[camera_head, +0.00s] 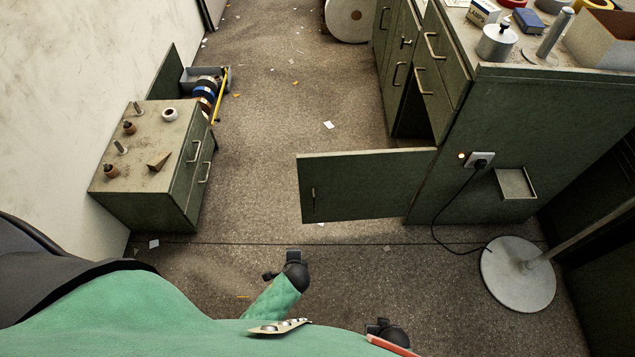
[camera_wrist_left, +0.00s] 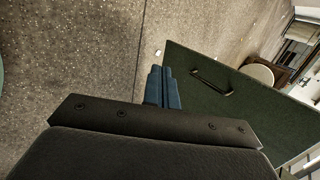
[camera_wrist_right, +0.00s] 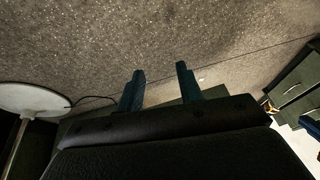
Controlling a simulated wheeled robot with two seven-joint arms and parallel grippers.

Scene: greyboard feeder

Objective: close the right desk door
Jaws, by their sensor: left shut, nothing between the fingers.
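The dark green desk door (camera_head: 365,185) stands swung open from the end of the desk (camera_head: 510,125), with its handle (camera_head: 313,196) near its free edge. In the left wrist view the door (camera_wrist_left: 245,105) and its handle (camera_wrist_left: 212,82) are just right of my left gripper (camera_wrist_left: 164,88). That gripper is shut and empty; I cannot tell whether it touches the door. In the head view my left gripper (camera_head: 294,262) is low in front of the door. My right gripper (camera_wrist_right: 160,90) is open and empty over the floor, and it shows low in the head view (camera_head: 386,330).
A low green cabinet (camera_head: 150,165) stands at the left. A round stand base (camera_head: 517,275) and a hanging power cord (camera_head: 434,215) are at the right. The desk top holds tapes, boxes and a metal weight (camera_head: 497,42). The floor between cabinet and door is mostly clear.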

